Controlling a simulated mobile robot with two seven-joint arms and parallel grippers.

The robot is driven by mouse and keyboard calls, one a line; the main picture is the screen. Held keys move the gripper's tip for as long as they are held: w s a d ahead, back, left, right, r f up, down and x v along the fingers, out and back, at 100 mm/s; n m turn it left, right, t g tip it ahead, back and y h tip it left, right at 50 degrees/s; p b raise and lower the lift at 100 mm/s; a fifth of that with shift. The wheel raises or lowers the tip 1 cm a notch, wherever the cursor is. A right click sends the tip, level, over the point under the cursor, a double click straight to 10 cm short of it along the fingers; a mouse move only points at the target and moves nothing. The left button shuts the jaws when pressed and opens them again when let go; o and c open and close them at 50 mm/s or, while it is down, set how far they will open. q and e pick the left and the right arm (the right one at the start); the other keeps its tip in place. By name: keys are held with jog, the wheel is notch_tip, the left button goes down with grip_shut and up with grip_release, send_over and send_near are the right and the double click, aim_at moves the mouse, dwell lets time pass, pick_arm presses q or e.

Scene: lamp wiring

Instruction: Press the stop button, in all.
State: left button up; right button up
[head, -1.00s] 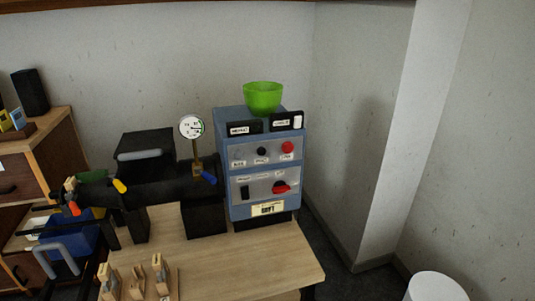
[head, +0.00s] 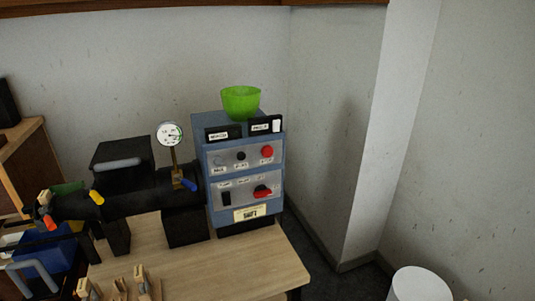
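A blue machine cabinet (head: 199,160) stands on the wooden table in the head view, with two grey control panels on its front. A round red button (head: 267,152) sits at the right of the upper panel, and its small label below is too blurred to read. A black knob (head: 241,156) is to its left. A red rotary switch (head: 262,191) and a black rocker switch (head: 226,198) are on the lower panel. Neither of my grippers shows in the view, so nothing of mine covers the buttons.
A green bowl-shaped hopper (head: 240,102) tops the cabinet. A black barrel with a dial gauge (head: 170,134) runs left from it. Wooden clamp-like pieces stand on the table (head: 200,263) at the front. A white bin (head: 420,285) is on the floor at right.

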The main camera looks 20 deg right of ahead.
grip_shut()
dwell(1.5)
